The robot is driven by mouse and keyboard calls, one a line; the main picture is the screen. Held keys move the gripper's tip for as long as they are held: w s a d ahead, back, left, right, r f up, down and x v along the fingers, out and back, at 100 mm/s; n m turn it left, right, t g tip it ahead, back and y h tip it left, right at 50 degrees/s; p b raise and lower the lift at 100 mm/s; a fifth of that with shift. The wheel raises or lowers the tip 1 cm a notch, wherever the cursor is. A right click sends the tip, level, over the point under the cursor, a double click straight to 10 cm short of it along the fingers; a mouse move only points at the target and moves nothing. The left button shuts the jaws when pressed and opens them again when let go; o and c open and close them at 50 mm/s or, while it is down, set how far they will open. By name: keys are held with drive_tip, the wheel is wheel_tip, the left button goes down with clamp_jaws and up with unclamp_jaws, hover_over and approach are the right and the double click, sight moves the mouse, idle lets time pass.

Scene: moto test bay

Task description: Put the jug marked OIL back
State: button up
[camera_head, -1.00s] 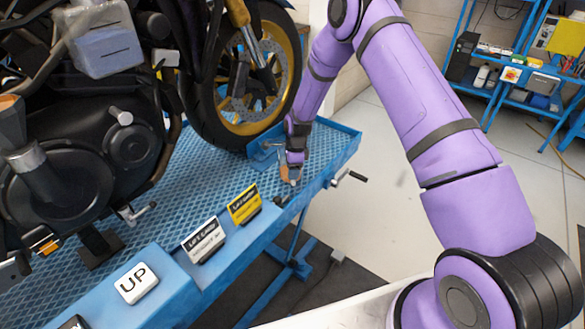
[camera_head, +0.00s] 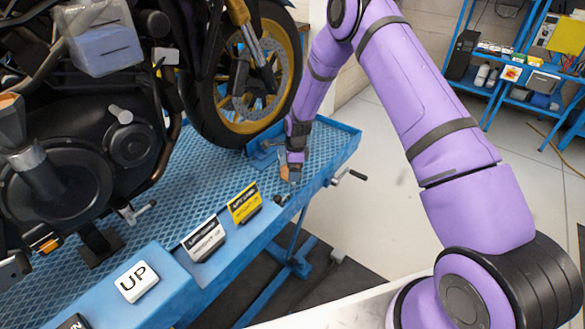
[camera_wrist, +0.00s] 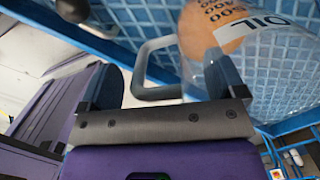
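The jug marked OIL (camera_wrist: 255,45) is a clear, see-through vessel with an orange patch and dark lettering, at the upper right of the wrist view. Its grey handle (camera_wrist: 143,65) is between the two dark fingers of my gripper (camera_wrist: 163,82), which stand apart with visible gaps beside the handle. In the head view only a small orange part of the jug (camera_head: 285,171) shows beside my gripper (camera_head: 294,178), over the blue lift platform (camera_head: 330,140). The jug's base is hidden, so I cannot tell what it rests on.
A motorcycle (camera_head: 75,170) stands on the platform at the left. A yellow sign (camera_head: 245,203), a white sign (camera_head: 204,240) and an UP button (camera_head: 136,282) line its near edge. A crank handle (camera_head: 350,177) sticks out. Blue shelves (camera_head: 505,85) stand far right, beyond clear floor.

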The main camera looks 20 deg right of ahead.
wheel_tip(320, 180, up, 11)
drive_tip(key=d, duration=0.1)
idle(0.6)
drive_tip(key=shift+d, duration=0.1)
